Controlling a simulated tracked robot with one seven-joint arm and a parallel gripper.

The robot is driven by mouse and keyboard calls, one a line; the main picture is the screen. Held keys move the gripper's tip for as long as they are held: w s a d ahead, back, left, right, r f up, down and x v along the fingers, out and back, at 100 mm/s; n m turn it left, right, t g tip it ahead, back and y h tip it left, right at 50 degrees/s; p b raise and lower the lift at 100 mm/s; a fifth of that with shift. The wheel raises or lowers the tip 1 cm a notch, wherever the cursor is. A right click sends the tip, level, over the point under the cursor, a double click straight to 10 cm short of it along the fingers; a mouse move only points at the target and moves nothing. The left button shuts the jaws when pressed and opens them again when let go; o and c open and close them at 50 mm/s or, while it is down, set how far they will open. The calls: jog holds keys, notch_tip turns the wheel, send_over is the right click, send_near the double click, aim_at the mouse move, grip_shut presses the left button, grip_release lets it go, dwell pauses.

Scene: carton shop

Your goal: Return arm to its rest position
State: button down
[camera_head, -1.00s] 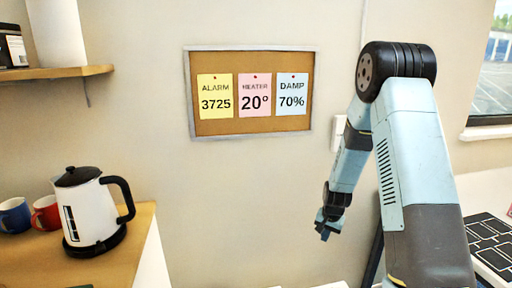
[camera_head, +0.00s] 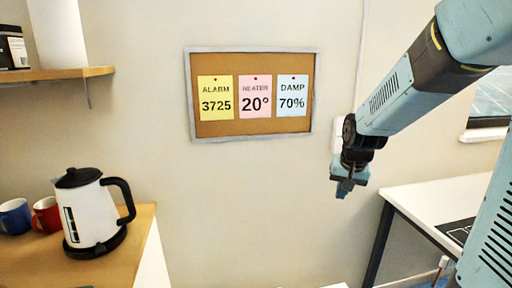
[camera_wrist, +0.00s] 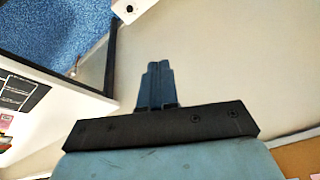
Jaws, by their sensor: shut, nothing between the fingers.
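My gripper (camera_head: 345,190) hangs in the air in front of the wall, to the right of the cork board, pointing down in the head view. In the wrist view my gripper (camera_wrist: 156,68) shows its two fingers together, shut with nothing between them. My arm reaches in from the right edge of the head view, its forearm slanting down to the left toward the gripper.
A cork board (camera_head: 222,130) with three notes hangs on the wall. At left, a white kettle (camera_head: 88,212), a blue mug (camera_head: 14,216) and a red mug (camera_head: 46,214) stand on a wooden counter (camera_head: 128,260). A white table (camera_head: 425,200) stands at right.

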jog(key=s+r+n, duration=0.1)
jog(key=s+r, duration=0.4)
jog(key=s, duration=0.5)
jog(key=s+r+n+t, duration=0.1)
jog(key=s+r, duration=0.4)
jog(key=s, duration=0.5)
jog(key=shift+s+a+r+n+t, duration=0.3)
jog(key=shift+r+n, duration=0.1)
